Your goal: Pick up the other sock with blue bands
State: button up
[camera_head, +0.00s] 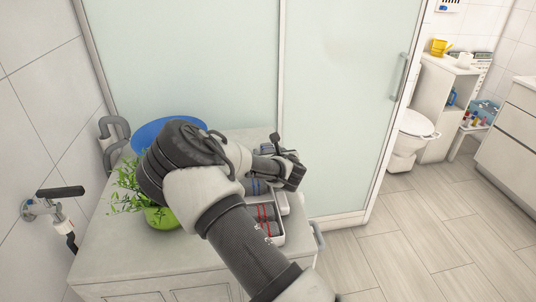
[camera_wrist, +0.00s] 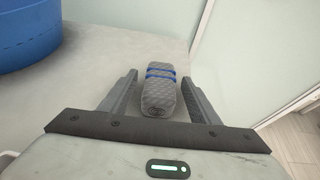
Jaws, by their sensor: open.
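A rolled grey sock with blue bands (camera_wrist: 158,95) lies on the pale cabinet top in the wrist view, between the two fingers of my gripper (camera_wrist: 160,78). The fingers are open, one on each side of the sock, with a narrow gap showing on each side. In the camera_head view my gripper (camera_head: 285,172) is over the back right of the cabinet top, and my arm hides the sock there. A grey item with blue (camera_head: 255,187) shows in a divided tray (camera_head: 278,240) below my gripper, partly hidden by my arm.
Items with red bands (camera_head: 266,214) lie in the tray. A blue round container (camera_wrist: 28,35) stands to the left of the sock. A green pot with a plant (camera_head: 160,217) stands at the left of the cabinet top (camera_head: 110,255). A glass panel (camera_head: 335,110) rises behind.

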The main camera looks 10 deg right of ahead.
jog(key=c, duration=1.1)
jog(key=shift+c, duration=0.2)
